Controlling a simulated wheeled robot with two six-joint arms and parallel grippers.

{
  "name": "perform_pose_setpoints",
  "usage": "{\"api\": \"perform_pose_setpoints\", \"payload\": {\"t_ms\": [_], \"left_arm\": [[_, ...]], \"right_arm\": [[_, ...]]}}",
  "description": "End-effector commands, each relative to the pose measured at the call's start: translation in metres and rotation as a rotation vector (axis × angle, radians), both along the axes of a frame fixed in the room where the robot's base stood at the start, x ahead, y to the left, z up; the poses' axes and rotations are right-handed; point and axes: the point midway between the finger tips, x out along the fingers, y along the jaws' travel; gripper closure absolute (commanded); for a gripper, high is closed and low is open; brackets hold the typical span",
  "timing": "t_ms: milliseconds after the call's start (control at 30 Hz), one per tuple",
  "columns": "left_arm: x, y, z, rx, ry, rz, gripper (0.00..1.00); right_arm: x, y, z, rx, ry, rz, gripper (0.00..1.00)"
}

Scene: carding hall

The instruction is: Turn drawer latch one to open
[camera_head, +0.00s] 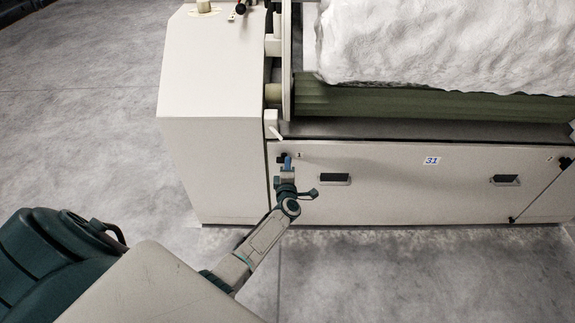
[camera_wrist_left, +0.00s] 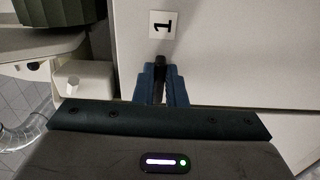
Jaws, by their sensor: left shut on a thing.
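Drawer latch one is a small black knob (camera_head: 283,157) at the upper left corner of the pale drawer front (camera_head: 390,190), beside a small label with a 1. In the left wrist view the black latch (camera_wrist_left: 159,70) stands between the blue fingertips, just below the label "1" (camera_wrist_left: 162,24). My left gripper (camera_head: 287,162) is at the latch and shut on it; it also shows in the left wrist view (camera_wrist_left: 160,84). The fingers hide part of the latch, so its exact turn is hard to tell. My right gripper is not in view.
The drawer front has two dark recessed handles (camera_head: 335,179) and a label "31" (camera_head: 432,160). A green roller (camera_head: 430,103) with white fibre (camera_head: 450,45) lies above. A white cabinet (camera_head: 215,120) stands left. The floor in front is clear.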

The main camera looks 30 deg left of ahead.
Motion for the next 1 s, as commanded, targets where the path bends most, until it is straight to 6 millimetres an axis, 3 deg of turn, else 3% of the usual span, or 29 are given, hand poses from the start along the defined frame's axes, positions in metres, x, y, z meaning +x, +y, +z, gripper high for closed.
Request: {"api": "perform_pose_setpoints", "payload": {"t_ms": [300,333,433,767,1000], "left_arm": [[0.000,0.000,-0.001,0.003,0.003,-0.001,1.00],[0.000,0.000,-0.001,0.003,0.003,-0.001,0.85],[0.000,0.000,-0.001,0.002,0.002,-0.001,0.67],[-0.003,-0.002,0.000,0.001,0.002,-0.001,0.67],[-0.035,-0.022,0.000,0.000,0.004,-0.001,0.67]], "right_arm": [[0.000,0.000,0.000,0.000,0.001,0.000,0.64],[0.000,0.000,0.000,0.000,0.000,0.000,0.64],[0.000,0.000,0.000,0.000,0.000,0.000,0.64],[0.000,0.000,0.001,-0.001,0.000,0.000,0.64],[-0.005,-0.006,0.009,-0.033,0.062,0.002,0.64]]}}
